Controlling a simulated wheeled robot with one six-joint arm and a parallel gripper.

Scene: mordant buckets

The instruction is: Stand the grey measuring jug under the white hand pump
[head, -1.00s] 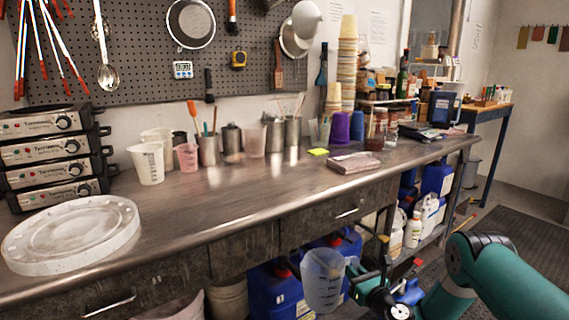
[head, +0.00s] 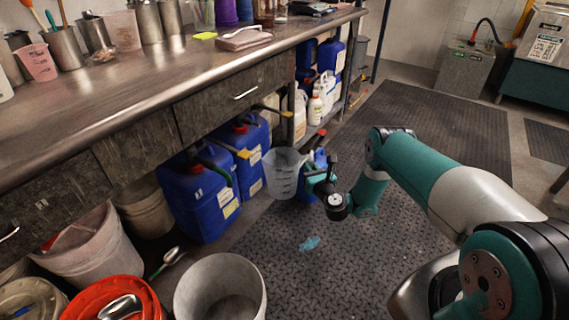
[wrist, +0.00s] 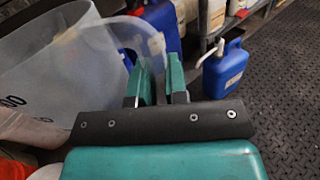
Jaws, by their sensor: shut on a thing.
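My gripper (head: 308,177) is shut on the handle of the grey measuring jug (head: 281,174). The jug is translucent, with dark graduation marks, and hangs roughly upright in the air beside the bench front. In the wrist view the jug (wrist: 62,75) fills the left side, and its curved handle runs between the fingers of my gripper (wrist: 160,88). A small blue canister (wrist: 225,68) with a white spout-like piece (wrist: 213,48) stands on the floor right of the gripper there. I cannot tell whether that piece is the white hand pump.
Large blue canisters (head: 203,200) stand under the steel bench (head: 150,90). White bottles (head: 315,107) stand on a low shelf. A grey bucket (head: 220,290), an orange-red lid (head: 112,300) and a green-handled scoop (head: 168,262) are in front. The dark floor mat (head: 420,120) is largely clear.

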